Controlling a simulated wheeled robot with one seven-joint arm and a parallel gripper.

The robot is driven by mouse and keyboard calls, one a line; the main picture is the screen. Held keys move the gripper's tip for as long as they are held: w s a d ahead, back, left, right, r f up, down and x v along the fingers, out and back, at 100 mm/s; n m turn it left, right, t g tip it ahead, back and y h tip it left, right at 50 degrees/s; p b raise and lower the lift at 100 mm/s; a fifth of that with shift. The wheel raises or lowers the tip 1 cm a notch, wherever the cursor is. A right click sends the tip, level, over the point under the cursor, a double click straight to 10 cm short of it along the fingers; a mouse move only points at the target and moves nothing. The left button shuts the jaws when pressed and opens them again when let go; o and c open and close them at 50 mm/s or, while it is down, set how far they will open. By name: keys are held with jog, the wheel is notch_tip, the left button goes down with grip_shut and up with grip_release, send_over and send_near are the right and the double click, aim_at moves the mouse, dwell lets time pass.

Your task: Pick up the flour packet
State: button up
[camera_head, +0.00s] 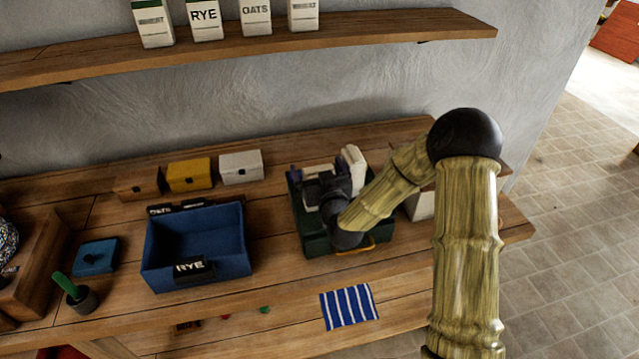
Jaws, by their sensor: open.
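My gripper (322,186) is open and points down over a dark green crate (314,243) on the wooden bench. A pale, box-like packet (319,171) shows in the crate behind and partly under the gripper. A second white packet (352,165) stands upright and slightly tilted at the crate's back right. My gripper and wrist hide much of the crate's inside, and no label can be read on these two. More packets, labelled rye (205,20) and oats (256,17) among others, stand on the shelf above.
A blue bin (217,262) with a RYE sign stands left of the crate. Small brown, yellow (189,174) and white (241,167) boxes line the back. A blue striped cloth (349,307) lies in front. The wall shelf (360,31) runs above the bench.

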jog(key=shift+s+a+r, duration=0.1)
jog(key=shift+s+a, duration=0.05)
jog(key=shift+s, duration=0.35)
jog(key=shift+w, duration=0.1)
jog(key=c, duration=1.3)
jog(key=shift+w, duration=0.1)
jog(key=shift+c, duration=0.2)
jog(key=shift+r+b, duration=0.5)
jog(key=shift+r, duration=4.5)
